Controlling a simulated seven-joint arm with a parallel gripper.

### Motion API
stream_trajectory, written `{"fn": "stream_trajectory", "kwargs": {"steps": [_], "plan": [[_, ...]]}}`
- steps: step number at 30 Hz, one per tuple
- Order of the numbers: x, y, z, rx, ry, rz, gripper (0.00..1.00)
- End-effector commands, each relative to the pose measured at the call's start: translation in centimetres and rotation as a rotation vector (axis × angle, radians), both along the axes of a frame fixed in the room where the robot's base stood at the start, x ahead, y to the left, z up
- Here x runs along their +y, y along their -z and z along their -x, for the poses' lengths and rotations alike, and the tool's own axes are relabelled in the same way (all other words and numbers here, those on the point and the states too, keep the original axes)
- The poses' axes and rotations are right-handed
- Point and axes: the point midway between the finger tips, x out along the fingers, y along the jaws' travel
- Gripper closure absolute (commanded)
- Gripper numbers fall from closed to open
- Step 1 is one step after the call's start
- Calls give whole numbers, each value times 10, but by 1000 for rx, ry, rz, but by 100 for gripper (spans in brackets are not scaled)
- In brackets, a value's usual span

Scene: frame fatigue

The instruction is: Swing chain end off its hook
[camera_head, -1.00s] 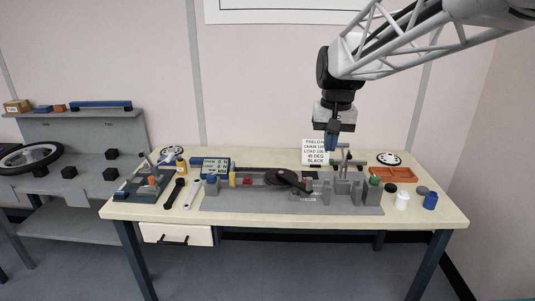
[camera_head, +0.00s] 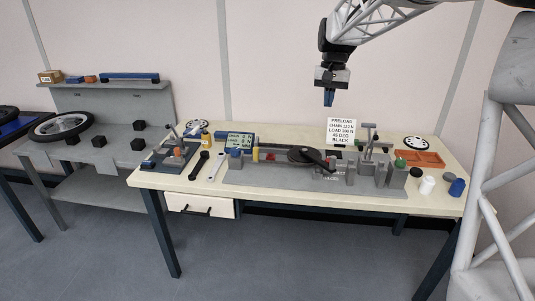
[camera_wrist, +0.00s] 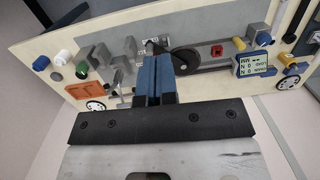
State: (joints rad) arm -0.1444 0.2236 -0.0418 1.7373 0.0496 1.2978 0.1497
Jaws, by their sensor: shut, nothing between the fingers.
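My gripper (camera_head: 329,98) is shut and empty, in the air above the bench, up and left of the white sign. In the wrist view its blue fingers (camera_wrist: 155,72) are together and point at the test rig. The rig has a grey base plate (camera_head: 238,180), a black round sprocket with a dark arm (camera_head: 303,155) and several grey posts (camera_head: 381,172). The sprocket also shows in the wrist view (camera_wrist: 186,62). A dark band, perhaps the chain, runs from the sprocket toward the red block (camera_head: 256,154). The chain end and its hook are too small to make out.
A white sign (camera_head: 341,131) reads preload, chain and load values. A digital display (camera_head: 240,141) stands left of the rig. An orange tray (camera_head: 420,158), a white jar (camera_head: 427,184) and a blue jar (camera_head: 457,187) are at the right. The air around my gripper is clear.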

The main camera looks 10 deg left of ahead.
Motion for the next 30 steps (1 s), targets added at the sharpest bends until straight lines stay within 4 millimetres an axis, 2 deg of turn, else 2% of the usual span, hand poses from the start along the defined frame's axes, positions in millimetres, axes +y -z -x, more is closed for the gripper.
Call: {"fn": "stream_trajectory", "kwargs": {"steps": [3,12,30], "plan": [[9,6,-21,13,0,0,100],[31,22,-66,47,-4,1,100],[78,66,-151,114,-7,3,100]]}}
